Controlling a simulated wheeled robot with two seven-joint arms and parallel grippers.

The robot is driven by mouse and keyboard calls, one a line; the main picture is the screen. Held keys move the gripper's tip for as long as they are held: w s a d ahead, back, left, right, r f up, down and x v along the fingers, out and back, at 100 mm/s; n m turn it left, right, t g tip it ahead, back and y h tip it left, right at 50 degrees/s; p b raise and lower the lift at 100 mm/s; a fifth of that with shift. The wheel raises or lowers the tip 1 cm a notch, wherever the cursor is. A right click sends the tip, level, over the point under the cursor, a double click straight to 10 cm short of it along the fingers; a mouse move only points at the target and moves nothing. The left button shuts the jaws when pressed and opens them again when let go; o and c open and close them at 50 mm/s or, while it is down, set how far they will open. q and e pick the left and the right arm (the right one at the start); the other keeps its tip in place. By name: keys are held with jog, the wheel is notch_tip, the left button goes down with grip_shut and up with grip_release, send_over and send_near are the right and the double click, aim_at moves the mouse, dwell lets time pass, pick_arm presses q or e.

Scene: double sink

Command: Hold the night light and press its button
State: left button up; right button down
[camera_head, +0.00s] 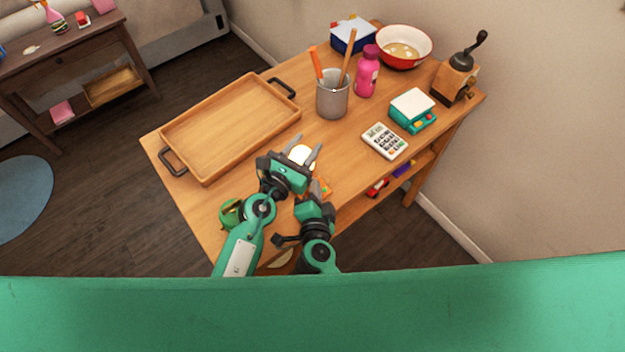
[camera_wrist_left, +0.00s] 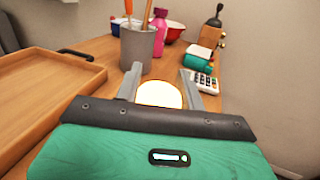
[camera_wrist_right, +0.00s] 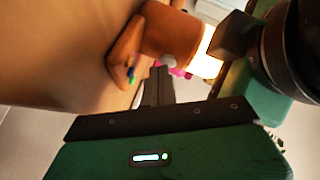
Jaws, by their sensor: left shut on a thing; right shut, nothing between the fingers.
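The night light has a glowing white top (camera_head: 301,154) and an orange-brown body (camera_wrist_right: 172,32). My left gripper (camera_wrist_left: 161,88) has its fingers on either side of the night light and is shut on it above the table's near part; the glowing top (camera_wrist_left: 160,94) shows between the fingers. My right gripper (camera_wrist_right: 158,76) is shut and empty, with its fingertips close below the body. A small pale knob (camera_wrist_right: 168,61), perhaps the button, shows on the body near the fingertips. Whether they touch it I cannot tell.
A wooden tray (camera_head: 184,123) lies left on the table. A small orange item (camera_head: 321,187) is beside my right gripper, and a green item (camera_head: 229,214) by my left arm.

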pick_arm(q)
jog(key=shift+s+d+f, duration=0.15)
jog(key=shift+s+d, duration=0.1)
jog(key=shift+d, duration=0.05)
jog(key=shift+a, duration=0.1)
pick_arm(e)
jog(key=shift+s+d+r, duration=0.1)
jog(key=shift+s+d, duration=0.45)
jog(key=shift+s, duration=0.25)
pick_arm(q)
jog(key=shift+w, duration=0.1)
jog(key=shift+a, duration=0.1)
pick_arm(e)
jog(key=shift+s+d, duration=0.35)
jog(key=shift+s, duration=0.25)
jog(key=s+d, duration=0.2)
jog(key=s, duration=0.1)
pick_arm(q)
jog(key=o, duration=1.1)
jog(key=shift+w, duration=0.1)
jog(key=shift+o, duration=0.2)
